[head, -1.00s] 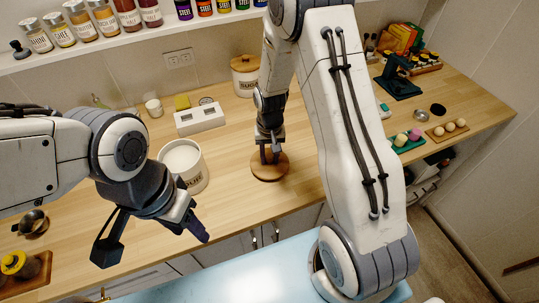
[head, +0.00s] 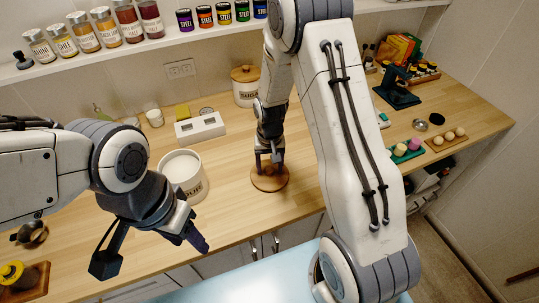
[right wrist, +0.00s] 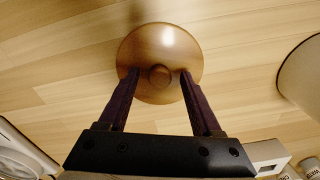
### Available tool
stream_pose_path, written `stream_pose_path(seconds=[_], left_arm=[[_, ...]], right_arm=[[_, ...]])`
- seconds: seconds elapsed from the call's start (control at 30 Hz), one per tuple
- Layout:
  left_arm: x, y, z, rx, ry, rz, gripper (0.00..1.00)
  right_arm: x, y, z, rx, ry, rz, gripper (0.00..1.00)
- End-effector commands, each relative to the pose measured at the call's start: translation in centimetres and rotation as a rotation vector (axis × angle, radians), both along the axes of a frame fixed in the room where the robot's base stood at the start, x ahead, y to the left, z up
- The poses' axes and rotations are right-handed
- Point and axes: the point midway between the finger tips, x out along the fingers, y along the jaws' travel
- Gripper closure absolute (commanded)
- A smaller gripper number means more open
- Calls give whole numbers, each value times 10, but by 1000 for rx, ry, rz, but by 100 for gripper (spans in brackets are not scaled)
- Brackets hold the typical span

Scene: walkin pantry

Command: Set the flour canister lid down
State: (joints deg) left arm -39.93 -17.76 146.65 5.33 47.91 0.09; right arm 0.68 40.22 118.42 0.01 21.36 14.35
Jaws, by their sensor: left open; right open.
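The flour canister lid (head: 270,184), a round wooden disc with a small knob, lies flat on the counter right of the canister. It also shows in the right wrist view (right wrist: 160,42). My right gripper (head: 269,167) is above the lid and open. In the right wrist view its fingers (right wrist: 159,74) stand apart on either side of the knob, with gaps between. The white flour canister (head: 190,188) stands uncovered, its label partly hidden by my left arm. My left gripper (head: 196,238) is empty in front of the canister.
A sugar canister (head: 246,92) with a wooden lid stands behind my right arm. The wooden counter (head: 230,185) is clear between canister and lid.

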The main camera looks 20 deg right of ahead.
Motion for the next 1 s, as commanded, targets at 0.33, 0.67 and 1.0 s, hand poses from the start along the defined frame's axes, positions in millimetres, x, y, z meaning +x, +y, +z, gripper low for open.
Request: stream_pose_path(seconds=[0.33, 0.67, 1.0], left_arm=[[0, 0, -17, 1, 1, -1, 50], [0, 0, -23, 1, 1, -1, 50], [0, 0, -23, 0, 0, -1, 50]], right_arm=[[1, 0, 68, 0, -7, 0, 34], [-1, 2, 113, 0, -3, 7, 34], [-124, 117, 169, 42, -31, 501, 34]])
